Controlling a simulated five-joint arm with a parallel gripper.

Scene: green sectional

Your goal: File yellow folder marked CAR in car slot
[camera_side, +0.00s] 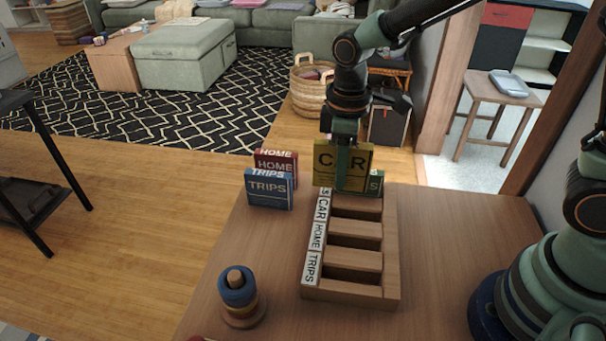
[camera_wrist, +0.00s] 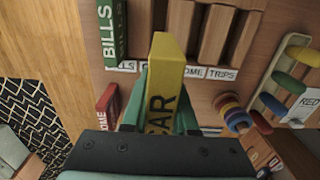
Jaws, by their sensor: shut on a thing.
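My gripper (camera_side: 347,168) is shut on the yellow CAR folder (camera_side: 325,160) and holds it upright above the far end of the wooden rack (camera_side: 390,275). In the wrist view the yellow folder (camera_wrist: 172,50) stands between my fingers (camera_wrist: 160,105). Its far end overlaps the label strip and partly hides the CAR label. The side view shows the CAR label (camera_side: 321,208) second from the far end, with HOME and TRIPS nearer. The green BILLS folder (camera_wrist: 113,40) stands in the far end slot; it is mostly hidden behind the yellow folder in the side view.
A blue TRIPS folder (camera_side: 268,190) and red HOME folder (camera_side: 285,164) stand on the table left of the rack. A ring stacker (camera_side: 238,293) stands at the front left. The table right of the rack is clear. The HOME and TRIPS slots look empty.

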